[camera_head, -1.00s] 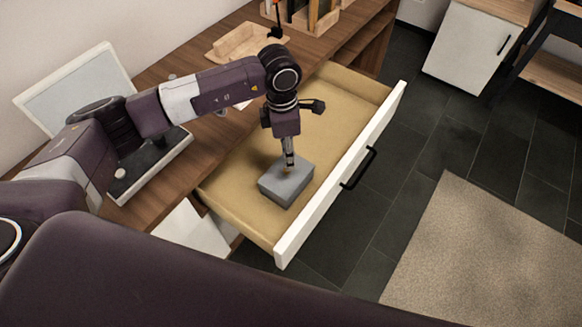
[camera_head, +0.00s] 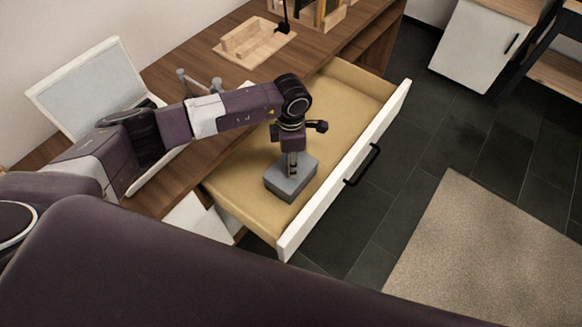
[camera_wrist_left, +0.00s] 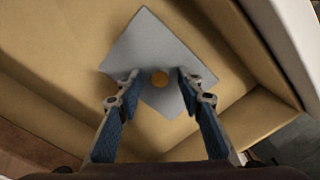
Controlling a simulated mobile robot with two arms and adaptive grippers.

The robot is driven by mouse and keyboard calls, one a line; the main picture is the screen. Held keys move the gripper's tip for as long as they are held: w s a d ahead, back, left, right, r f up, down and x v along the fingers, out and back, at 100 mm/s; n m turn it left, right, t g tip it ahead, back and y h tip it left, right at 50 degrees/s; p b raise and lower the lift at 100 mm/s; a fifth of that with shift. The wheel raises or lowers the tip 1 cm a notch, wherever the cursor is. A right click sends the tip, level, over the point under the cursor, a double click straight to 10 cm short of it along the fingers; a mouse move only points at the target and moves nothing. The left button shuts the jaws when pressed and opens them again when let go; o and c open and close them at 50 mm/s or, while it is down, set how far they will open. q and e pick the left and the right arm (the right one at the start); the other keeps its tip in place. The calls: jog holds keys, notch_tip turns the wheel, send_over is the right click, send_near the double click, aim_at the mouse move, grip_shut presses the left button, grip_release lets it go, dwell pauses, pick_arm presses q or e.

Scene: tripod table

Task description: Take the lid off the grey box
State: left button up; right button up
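The grey box (camera_head: 291,182) sits in the open drawer, with its flat grey lid (camera_wrist_left: 160,45) on top. My left gripper (camera_head: 292,172) points down over the lid in the head view. The knob is hidden behind the gripper in the head view. My right gripper is not in view.
The drawer (camera_head: 237,191) is pulled out, with a white front (camera_head: 345,172) and dark handle (camera_head: 362,165). The desk (camera_head: 187,168) holds a laptop-like screen (camera_head: 85,88) and a wooden tray (camera_head: 255,43). The drawer floor around the box is clear.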

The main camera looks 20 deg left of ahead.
pick_arm(q)
grip_shut()
